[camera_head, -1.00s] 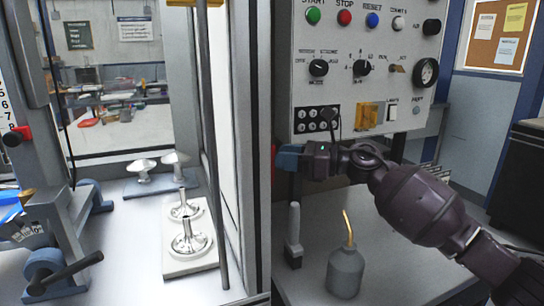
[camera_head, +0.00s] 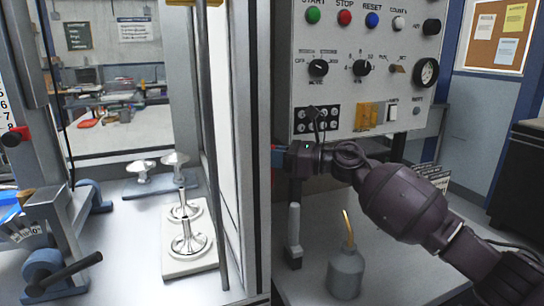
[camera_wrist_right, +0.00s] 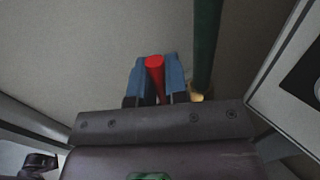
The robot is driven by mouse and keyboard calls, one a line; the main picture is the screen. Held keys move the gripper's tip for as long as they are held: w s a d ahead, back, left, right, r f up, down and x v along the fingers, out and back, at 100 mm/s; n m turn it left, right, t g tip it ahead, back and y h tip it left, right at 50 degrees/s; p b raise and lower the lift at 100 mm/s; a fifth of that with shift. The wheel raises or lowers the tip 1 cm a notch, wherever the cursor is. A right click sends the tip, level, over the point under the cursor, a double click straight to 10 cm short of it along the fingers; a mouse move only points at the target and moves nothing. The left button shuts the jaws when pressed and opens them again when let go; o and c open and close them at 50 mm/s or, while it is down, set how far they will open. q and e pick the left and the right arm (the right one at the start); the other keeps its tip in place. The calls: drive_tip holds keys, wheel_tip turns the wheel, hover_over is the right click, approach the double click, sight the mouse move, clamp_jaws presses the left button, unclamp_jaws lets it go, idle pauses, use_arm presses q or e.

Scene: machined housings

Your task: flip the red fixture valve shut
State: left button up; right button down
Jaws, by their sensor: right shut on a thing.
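In the right wrist view a red valve handle (camera_wrist_right: 155,66) stands between the two blue fingers of my right gripper (camera_wrist_right: 156,80). The fingers are shut on it, one on each side, and the red end shows at their tips. In the head view my right gripper (camera_head: 279,159) is at the left edge of the control panel, beside the door frame. There the valve is mostly hidden behind the frame and the gripper. The valve's body and pipe seat cannot be made out. My left gripper is not in view.
A dark green rod (camera_wrist_right: 206,45) runs close beside the fingers in the wrist view. The control panel (camera_head: 345,95) is just above my right arm. A grey oil can (camera_head: 345,272) stands below it. A white plate (camera_head: 190,262) with metal parts lies inside the enclosure.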

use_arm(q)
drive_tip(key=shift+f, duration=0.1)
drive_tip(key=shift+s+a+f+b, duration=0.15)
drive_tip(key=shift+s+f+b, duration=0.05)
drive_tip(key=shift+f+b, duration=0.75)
use_arm(e)
drive_tip(key=shift+w+d+f+m+t+y, duration=0.15)
drive_tip(key=shift+d+m+t+y, duration=0.1)
drive_tip(key=shift+d+m+y, duration=0.25)
drive_tip(key=shift+w+d+m+t+y, duration=0.15)
drive_tip(key=shift+d+m+t+y, duration=0.1)
drive_tip(key=shift+d+m+y, duration=0.3)
drive_tip(key=c, duration=1.2)
unclamp_jaws()
drive_tip(key=shift+a, duration=0.1)
drive_tip(key=shift+o, duration=0.2)
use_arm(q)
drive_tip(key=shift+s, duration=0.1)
use_arm(e)
drive_tip(key=v, duration=1.1)
drive_tip(key=shift+w, duration=0.1)
drive_tip(key=shift+c, duration=0.2)
